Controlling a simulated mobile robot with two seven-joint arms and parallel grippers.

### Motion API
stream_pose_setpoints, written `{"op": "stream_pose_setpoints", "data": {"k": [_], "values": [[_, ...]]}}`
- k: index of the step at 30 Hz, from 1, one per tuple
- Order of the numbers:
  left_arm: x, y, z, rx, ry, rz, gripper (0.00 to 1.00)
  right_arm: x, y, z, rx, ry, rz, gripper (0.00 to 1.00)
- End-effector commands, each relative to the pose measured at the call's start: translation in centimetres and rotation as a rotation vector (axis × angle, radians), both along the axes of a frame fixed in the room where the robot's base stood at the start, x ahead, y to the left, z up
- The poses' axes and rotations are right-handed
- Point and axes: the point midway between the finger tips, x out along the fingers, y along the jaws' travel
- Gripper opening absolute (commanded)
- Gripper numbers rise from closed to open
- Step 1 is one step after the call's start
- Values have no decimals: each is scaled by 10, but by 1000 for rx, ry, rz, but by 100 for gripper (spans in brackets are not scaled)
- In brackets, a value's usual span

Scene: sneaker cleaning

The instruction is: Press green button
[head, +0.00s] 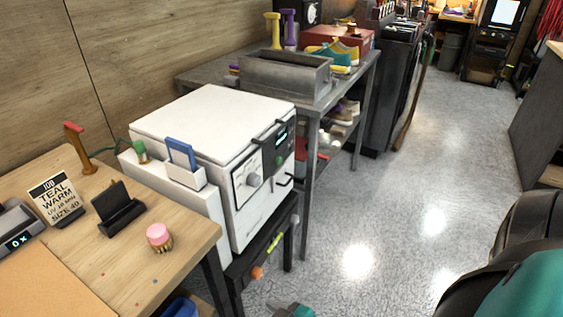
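A white box-shaped machine (205,117) with a flat lid stands at the middle left. Its front has a dark control panel (268,158) with a small lit green display (281,139). A small round green button (280,160) shows on the panel below the display. A grey dial (252,179) is to its left. Nothing touches the button. Teal and dark parts of my arms show at the bottom edge and bottom right, apart from the machine. No gripper fingertips are in view.
A wooden table (190,236) at left holds a sign (56,199), a black stand (118,207) and a pink-topped brush (159,237). A green-topped item (140,150) stands at the machine's left side. A metal table (343,82) is behind. The grey floor (400,220) at right is clear.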

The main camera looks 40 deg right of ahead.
Motion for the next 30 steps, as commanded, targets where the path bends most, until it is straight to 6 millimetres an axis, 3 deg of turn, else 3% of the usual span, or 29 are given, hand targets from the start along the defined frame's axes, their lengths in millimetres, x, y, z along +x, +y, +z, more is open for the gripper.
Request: {"op": "stream_pose_setpoints", "data": {"k": [2,16,30], "values": [[0,0,0,0,0,0,100,0,0,0,0,0,0,46],[0,0,0,0,0,0,100,0,0,0,-1,0,1,1],[-2,0,-1,0,5,0,100,0,0,0,-1,0,1,0]]}}
